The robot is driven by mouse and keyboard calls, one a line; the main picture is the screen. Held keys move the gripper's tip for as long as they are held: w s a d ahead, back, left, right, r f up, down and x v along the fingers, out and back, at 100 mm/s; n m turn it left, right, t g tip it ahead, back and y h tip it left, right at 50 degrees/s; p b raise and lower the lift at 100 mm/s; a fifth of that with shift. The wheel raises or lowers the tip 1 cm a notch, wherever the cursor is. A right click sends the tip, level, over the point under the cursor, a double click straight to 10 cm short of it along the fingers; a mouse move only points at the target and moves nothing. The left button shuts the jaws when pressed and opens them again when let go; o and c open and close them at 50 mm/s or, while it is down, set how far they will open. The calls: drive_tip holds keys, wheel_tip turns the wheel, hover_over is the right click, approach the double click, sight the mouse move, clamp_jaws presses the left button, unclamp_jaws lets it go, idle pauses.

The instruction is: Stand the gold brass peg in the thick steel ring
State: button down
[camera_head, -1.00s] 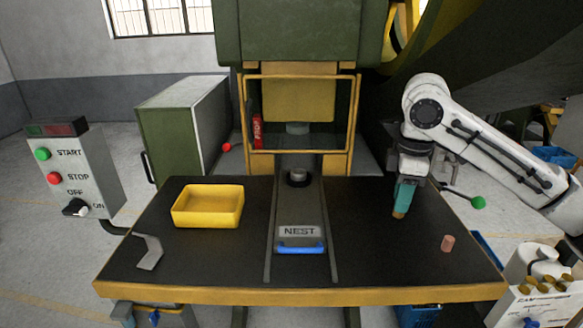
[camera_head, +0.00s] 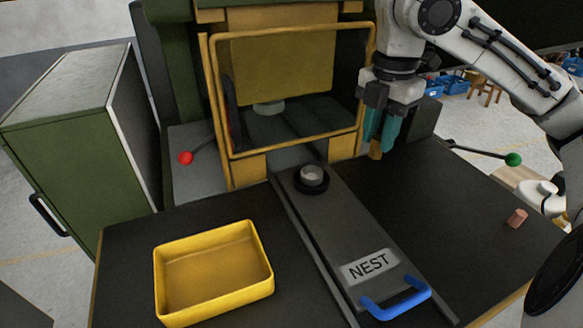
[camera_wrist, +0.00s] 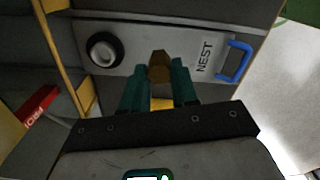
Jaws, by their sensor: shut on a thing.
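The brass peg (camera_head: 376,149), dull gold-brown, is held between the teal fingers of my gripper (camera_head: 380,128); its lower end sticks out below them. In the wrist view the peg (camera_wrist: 160,66) shows between the fingertips. The grey steel ring (camera_head: 313,174) sits in a black round seat on the slide marked NEST. It also shows in the wrist view (camera_wrist: 104,50), to the left of the peg. In the head view my gripper is right of the ring and above it, clearly apart from it. The ring's inside is hard to make out.
The yellow guard frame (camera_head: 222,100) of the press stands close behind and left of my gripper. A yellow tray (camera_head: 160,290) is at the front left. A blue handle (camera_head: 397,306) is on the slide's near end. A copper-coloured cylinder (camera_head: 516,219) stands at the right.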

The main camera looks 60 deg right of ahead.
drive_tip(key=w+d+f, duration=0.1)
drive_tip(key=w+f, duration=0.3)
drive_tip(key=w+f+p, duration=0.1)
drive_tip(key=w+f, duration=0.3)
drive_tip(key=w, duration=0.1)
drive_tip(key=w+d+f+p, duration=0.1)
drive_tip(key=w+f, duration=0.3)
drive_tip(key=w, duration=0.1)
drive_tip(key=shift+d, duration=0.35)
drive_tip(key=shift+f, duration=0.45)
drive_tip(key=shift+f, duration=0.35)
drive_tip(key=c, duration=0.9)
unclamp_jaws()
drive_tip(key=shift+o, duration=0.2)
drive_tip(key=shift+r, duration=0.1)
